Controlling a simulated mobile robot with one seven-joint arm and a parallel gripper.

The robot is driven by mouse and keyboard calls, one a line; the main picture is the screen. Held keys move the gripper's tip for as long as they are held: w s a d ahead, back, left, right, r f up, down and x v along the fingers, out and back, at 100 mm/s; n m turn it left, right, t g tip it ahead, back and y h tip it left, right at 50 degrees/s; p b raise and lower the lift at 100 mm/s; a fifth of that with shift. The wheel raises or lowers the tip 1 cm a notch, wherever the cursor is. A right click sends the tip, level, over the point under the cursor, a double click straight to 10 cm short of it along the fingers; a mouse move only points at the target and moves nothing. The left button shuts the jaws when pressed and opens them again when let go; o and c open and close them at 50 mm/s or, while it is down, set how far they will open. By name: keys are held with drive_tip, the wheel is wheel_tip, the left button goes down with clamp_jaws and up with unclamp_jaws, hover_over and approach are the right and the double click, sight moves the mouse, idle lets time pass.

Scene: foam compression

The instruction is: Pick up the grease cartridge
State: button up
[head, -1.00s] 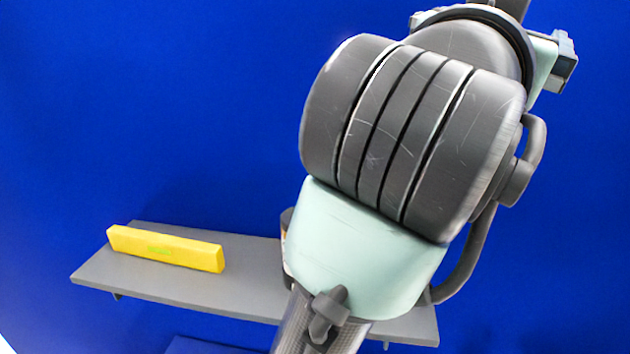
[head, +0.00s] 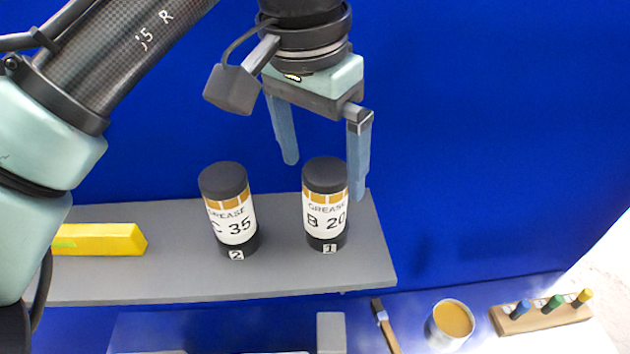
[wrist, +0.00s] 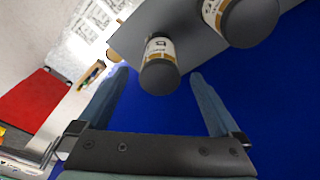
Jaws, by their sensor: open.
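Two grease cartridges stand upright on a grey shelf (head: 290,270). Both have dark caps and white labels with orange bands. The right one reads B 20 (head: 325,222), with a tag 1 below it; the left one reads C 35 (head: 234,222), with a tag 2. My gripper (head: 323,179) is open and empty, pointing down, above and slightly in front of or behind the B 20 cap; the depth is unclear. In the wrist view, one cartridge (wrist: 160,66) appears between the fingertips and the other (wrist: 245,20) at the upper right.
A yellow bar (head: 100,239) lies on the shelf left of the cartridges. Below the shelf are a brush (head: 384,325), a can of tan contents (head: 450,322) and a wooden holder with coloured pegs (head: 540,314). A blue wall rises behind the shelf.

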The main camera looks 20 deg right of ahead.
sight(327, 203)
drive_tip(key=shift+w+d+f+p, duration=0.15)
drive_tip(key=shift+d+f+p, duration=0.2)
drive_tip(key=shift+f, duration=1)
drive_tip(key=shift+w+d+f+p, duration=0.1)
drive_tip(key=shift+f+p, duration=0.35)
drive_tip(key=shift+f, duration=0.9)
drive_tip(key=shift+w+d+f+p, duration=0.15)
drive_tip(key=shift+d+f+p, duration=0.2)
drive_tip(key=shift+f, duration=1)
drive_tip(key=shift+a, duration=0.1)
drive_tip(key=shift+c, duration=0.3)
drive_tip(key=shift+r, duration=0.1)
clamp_jaws()
